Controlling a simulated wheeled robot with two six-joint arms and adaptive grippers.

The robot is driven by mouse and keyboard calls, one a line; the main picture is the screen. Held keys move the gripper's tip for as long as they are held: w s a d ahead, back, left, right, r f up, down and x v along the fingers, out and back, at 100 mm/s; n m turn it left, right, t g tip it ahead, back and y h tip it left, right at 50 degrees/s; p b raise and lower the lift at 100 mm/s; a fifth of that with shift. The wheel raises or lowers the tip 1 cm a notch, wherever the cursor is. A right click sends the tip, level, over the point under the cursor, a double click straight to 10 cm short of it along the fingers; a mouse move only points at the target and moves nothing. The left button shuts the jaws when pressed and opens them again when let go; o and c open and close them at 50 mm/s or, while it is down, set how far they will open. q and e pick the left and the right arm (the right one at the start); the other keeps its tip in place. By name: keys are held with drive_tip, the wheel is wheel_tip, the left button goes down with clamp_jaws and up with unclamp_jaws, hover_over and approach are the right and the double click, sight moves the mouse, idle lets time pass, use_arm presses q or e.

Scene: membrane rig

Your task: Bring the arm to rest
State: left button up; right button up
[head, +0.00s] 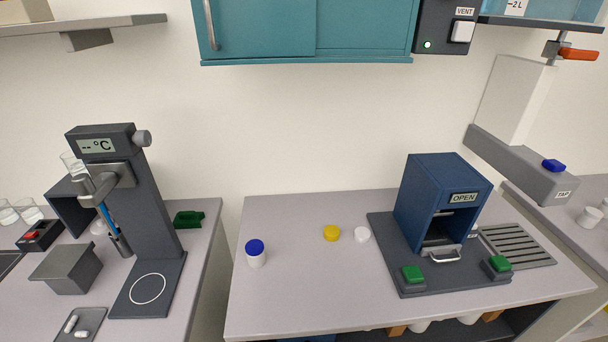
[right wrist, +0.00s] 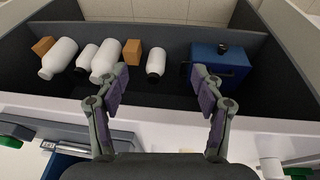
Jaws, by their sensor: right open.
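My right gripper (right wrist: 161,84) shows in the right wrist view, with its two purple-padded fingers spread wide apart and nothing between them. Behind the fingers is a dark compartment (right wrist: 180,92) holding white bottles and a blue box. Neither finger can be seen gripping any of these. My left gripper is in neither view, and the head view shows neither arm. In the head view, a blue press (head: 428,190) labelled OPEN stands on the right bench between two green buttons.
The right bench (head: 290,300) holds a blue-capped jar (head: 256,254), a yellow disc (head: 332,233) and a white disc (head: 362,234); its front is clear. A °C stand (head: 150,215) is on the left bench. A TAP unit (head: 520,165) overhangs at right. A teal cabinet (head: 365,28) hangs above.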

drive_tip(key=s+d+f+g+b, duration=0.1)
drive_tip(key=s+f, duration=0.2)
drive_tip(key=f, duration=1)
drive_tip(key=s+d+f+b, duration=0.15)
drive_tip(key=s+f, duration=0.25)
drive_tip(key=f, duration=1)
drive_tip(key=s+f+g+b, duration=0.1)
drive_tip(key=s+f+b, duration=0.1)
drive_tip(key=s+f, duration=1)
drive_tip(key=s, duration=0.3)
drive_tip(key=shift+d, duration=0.25)
drive_tip(key=shift+f, duration=0.1)
drive_tip(key=shift+m, duration=0.3)
